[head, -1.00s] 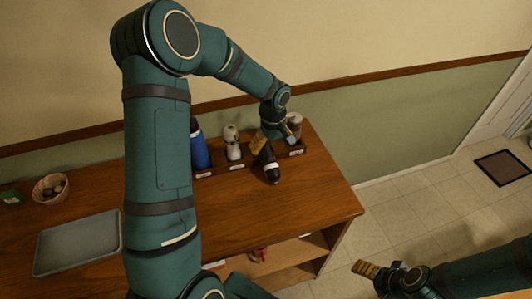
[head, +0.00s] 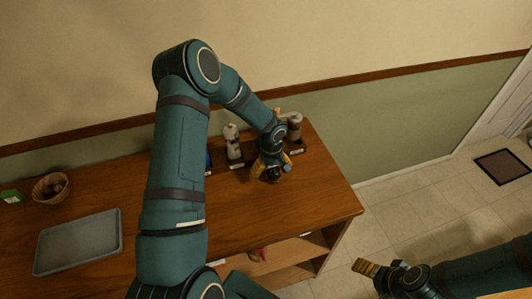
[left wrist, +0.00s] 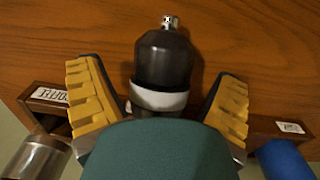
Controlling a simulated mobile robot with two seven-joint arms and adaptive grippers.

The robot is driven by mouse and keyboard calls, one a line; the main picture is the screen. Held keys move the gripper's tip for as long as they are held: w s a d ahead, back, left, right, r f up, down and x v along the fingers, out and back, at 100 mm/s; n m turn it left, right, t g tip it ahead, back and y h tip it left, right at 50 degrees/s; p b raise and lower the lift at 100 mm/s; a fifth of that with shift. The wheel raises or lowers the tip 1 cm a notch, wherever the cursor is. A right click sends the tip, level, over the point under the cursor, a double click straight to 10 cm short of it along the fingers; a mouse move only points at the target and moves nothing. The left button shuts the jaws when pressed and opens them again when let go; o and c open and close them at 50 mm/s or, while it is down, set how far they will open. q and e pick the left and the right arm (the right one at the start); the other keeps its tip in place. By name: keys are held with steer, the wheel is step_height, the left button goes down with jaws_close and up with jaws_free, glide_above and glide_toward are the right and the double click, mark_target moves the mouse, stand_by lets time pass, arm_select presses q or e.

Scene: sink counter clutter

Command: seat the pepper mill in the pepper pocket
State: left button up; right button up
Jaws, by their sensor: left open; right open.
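The pepper mill (left wrist: 162,62), dark with a white band and a small silver knob, appears to lie on its side on the counter, its knob pointing away from the rack. My left gripper (head: 273,169) is open over it, with a yellow-padded finger on each side in the left wrist view (left wrist: 160,88); I see gaps beside the mill. In the head view the gripper mostly hides the mill. The dark wooden rack (head: 222,168) runs behind it; which pocket is the pepper one cannot be told. My right gripper (head: 370,268) is open and empty, off the counter.
A white bottle (head: 233,142) and a grey-brown jar (head: 295,126) stand in the rack. A blue bottle (left wrist: 285,160) is mostly hidden behind my left arm in the head view. A grey tray (head: 78,243) and a bowl (head: 50,187) sit at left. The front right counter is clear.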

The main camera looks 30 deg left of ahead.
arm_select(q)
steer(key=c, duration=1.4)
steer(key=shift+c, duration=0.2)
step_height(320, 180, up, 10)
steer(key=shift+f, duration=0.1)
